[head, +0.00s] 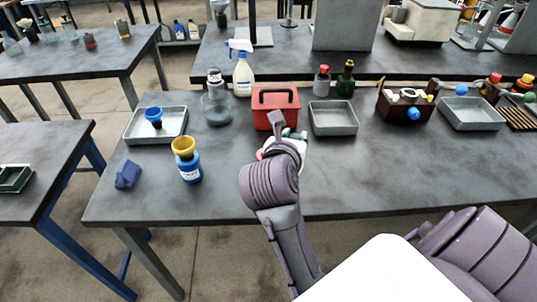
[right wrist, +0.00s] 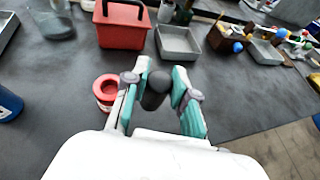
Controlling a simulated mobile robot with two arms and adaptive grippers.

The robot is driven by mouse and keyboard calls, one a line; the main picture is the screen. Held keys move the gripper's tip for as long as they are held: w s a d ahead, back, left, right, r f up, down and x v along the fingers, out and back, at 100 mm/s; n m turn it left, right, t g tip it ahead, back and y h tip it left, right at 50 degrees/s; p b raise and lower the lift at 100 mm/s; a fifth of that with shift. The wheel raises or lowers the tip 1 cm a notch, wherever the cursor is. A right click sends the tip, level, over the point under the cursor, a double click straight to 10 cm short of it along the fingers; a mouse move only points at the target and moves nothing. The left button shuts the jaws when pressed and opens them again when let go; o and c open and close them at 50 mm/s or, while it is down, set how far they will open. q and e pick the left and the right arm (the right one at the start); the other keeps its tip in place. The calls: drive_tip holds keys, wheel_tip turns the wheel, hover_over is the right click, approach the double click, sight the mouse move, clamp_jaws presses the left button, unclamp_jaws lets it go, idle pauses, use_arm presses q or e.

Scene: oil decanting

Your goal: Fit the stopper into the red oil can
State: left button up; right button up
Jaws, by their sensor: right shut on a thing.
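The red oil can (right wrist: 106,90) stands on the table, with a round red top, a dark opening and a pale label band below. In the head view only a sliver of it (head: 260,154) shows beside my right arm. My right gripper (right wrist: 158,88) is shut on the dark stopper (right wrist: 155,92), a rounded black cylinder. The stopper is just to the right of the can in the wrist view and apart from its opening. The gripper's fingers partly cover the can's right side. In the head view my wrist hides the stopper. My left gripper is not in view.
A red toolbox (head: 276,108) and a grey tray (head: 334,118) stand behind my gripper. The table's front right is clear.

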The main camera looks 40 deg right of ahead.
drive_tip(key=w+f, duration=0.1)
drive_tip(key=w, duration=0.2)
drive_tip(key=w+f+p, duration=0.1)
drive_tip(key=w+f, duration=0.1)
drive_tip(key=w, duration=0.1)
drive_tip(key=w+f, duration=0.2)
drive_tip(key=w, duration=0.1)
drive_tip(key=shift+w+a+f+p, duration=0.1)
drive_tip(key=shift+a+f+p, duration=0.15)
drive_tip(key=shift+p, duration=0.05)
drive_tip(key=shift+f, duration=0.35)
wheel_tip(320, 180, down, 3)
drive_tip(key=shift+f+p, duration=0.1)
drive_tip(key=shift+p, duration=0.2)
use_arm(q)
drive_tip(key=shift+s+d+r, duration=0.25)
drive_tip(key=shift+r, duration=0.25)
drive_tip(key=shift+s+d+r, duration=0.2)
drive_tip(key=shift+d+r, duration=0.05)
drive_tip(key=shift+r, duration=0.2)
use_arm(e)
drive_tip(key=shift+f, duration=0.15)
drive_tip(key=shift+f, duration=0.1)
drive_tip(key=shift+f, duration=0.15)
drive_tip(key=o, duration=0.9)
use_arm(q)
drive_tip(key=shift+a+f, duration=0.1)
